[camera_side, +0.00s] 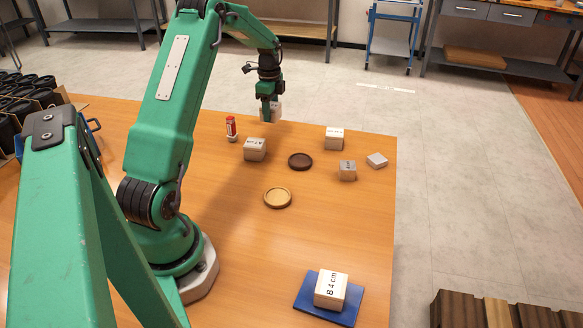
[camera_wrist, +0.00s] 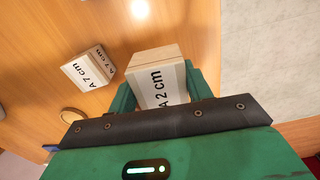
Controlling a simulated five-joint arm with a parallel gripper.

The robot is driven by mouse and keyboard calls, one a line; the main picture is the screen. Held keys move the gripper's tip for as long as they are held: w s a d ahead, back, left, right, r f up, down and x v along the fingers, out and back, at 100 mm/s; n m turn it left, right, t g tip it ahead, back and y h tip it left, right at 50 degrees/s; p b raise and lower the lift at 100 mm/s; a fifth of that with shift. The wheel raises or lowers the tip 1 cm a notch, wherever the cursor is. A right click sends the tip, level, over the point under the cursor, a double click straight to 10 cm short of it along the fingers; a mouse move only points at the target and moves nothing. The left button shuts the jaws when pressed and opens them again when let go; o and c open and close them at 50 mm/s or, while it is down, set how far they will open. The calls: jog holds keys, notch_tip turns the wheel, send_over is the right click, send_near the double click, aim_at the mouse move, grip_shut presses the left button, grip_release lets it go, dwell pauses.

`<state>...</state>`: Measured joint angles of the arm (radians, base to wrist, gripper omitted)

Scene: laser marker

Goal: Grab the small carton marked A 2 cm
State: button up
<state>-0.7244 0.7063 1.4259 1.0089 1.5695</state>
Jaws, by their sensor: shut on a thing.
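The small white carton marked A 2 cm (camera_wrist: 158,82) sits between the two green fingers of my gripper (camera_wrist: 155,95) in the wrist view. The fingers are shut on its sides, and its label faces the camera. In the side view my gripper (camera_side: 269,106) is near the far edge of the wooden table, with the pale carton (camera_side: 277,113) at its fingertips, partly hidden by the fingers. The carton appears raised above the table.
A carton marked A 7 cm (camera_wrist: 88,70) stands close by; it also shows in the side view (camera_side: 255,149). A red and white bottle (camera_side: 231,128), dark coaster (camera_side: 300,161), light coaster (camera_side: 277,197) and several white boxes (camera_side: 334,138) are around. A B 4 cm carton (camera_side: 331,289) rests on a blue mat (camera_side: 304,296).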

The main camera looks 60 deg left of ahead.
jog(key=w+d+r, duration=0.2)
jog(key=d+r, duration=0.2)
jog(key=d, duration=0.3)
jog(key=shift+d+r, duration=0.3)
jog(key=shift+r, duration=0.05)
